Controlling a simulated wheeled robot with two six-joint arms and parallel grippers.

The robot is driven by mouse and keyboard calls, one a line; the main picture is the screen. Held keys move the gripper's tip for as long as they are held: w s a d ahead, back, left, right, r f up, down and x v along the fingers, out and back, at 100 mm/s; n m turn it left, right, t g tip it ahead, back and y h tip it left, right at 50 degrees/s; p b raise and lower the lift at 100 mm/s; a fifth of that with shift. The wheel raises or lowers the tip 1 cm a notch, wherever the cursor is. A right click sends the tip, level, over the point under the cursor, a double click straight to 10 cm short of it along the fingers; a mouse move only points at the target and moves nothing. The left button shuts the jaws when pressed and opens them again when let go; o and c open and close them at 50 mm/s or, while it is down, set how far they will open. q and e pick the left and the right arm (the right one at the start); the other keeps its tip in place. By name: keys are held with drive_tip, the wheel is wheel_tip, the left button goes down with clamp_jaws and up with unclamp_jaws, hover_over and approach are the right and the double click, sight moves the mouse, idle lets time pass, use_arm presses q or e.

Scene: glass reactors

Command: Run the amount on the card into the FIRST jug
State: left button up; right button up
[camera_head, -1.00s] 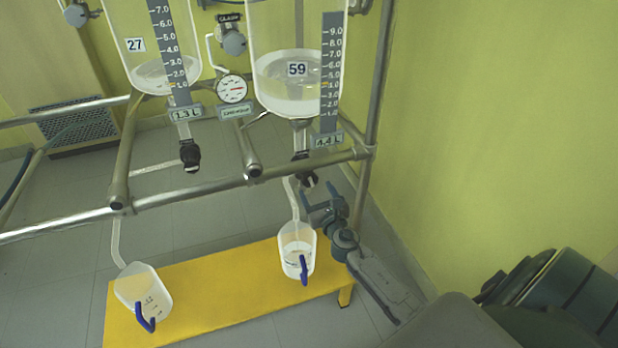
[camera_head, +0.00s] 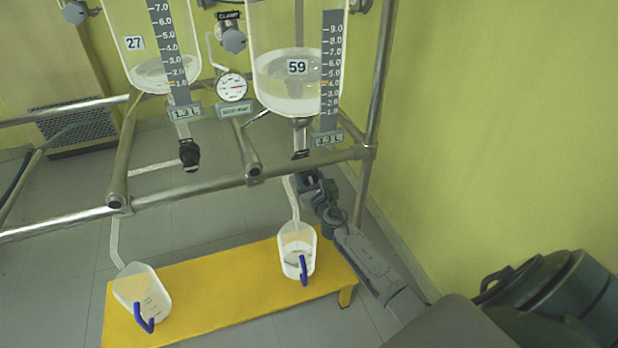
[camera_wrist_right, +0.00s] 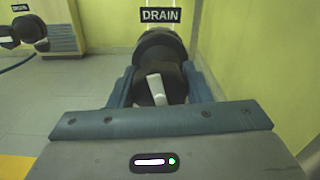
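The right glass vessel, labelled 59 (camera_head: 285,95), holds clear liquid; its display (camera_head: 328,140) seems to read 4.3 L. Its black drain knob with a pale pointer (camera_wrist_right: 157,90) sits under the DRAIN label. My right gripper (camera_head: 312,183) is at this knob, its fingers closed against both sides in the wrist view (camera_wrist_right: 160,92). The pointer is slightly tilted. A tube runs down to the right jug (camera_head: 296,240), which has a blue handle and some liquid. The left jug (camera_head: 140,285) stands below vessel 27 (camera_head: 150,65). I cannot make out a card. My left gripper is out of view.
Both jugs stand on a yellow bench (camera_head: 220,300). A metal rail (camera_head: 200,190) crosses in front of the vessels. A round gauge (camera_head: 232,87) hangs between them. The left drain knob (camera_head: 189,155) is free. A yellow-green wall is close on the right.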

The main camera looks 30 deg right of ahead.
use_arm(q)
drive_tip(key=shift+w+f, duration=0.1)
use_arm(e)
drive_tip(key=shift+m, duration=0.3)
drive_tip(key=shift+c, duration=0.4)
drive_tip(key=shift+m, duration=0.6)
drive_tip(key=m+b, duration=0.1)
drive_tip(key=m, duration=0.2)
drive_tip(key=shift+f+m, duration=0.1)
drive_tip(key=shift+m, duration=0.2)
drive_tip(key=m+b, duration=0.1)
drive_tip(key=m, duration=0.2)
drive_tip(key=shift+m, duration=0.3)
drive_tip(key=m+b, duration=0.2)
drive_tip(key=m, duration=0.2)
drive_tip(key=shift+m, duration=0.3)
drive_tip(key=m+b, duration=0.1)
drive_tip(key=m, duration=0.2)
drive_tip(key=m+b, duration=0.1)
drive_tip(key=m, duration=0.2)
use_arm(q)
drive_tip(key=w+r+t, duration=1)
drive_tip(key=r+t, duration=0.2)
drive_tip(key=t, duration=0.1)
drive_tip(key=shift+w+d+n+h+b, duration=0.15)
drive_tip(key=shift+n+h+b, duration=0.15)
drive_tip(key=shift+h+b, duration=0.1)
use_arm(e)
drive_tip(key=shift+m, duration=0.4)
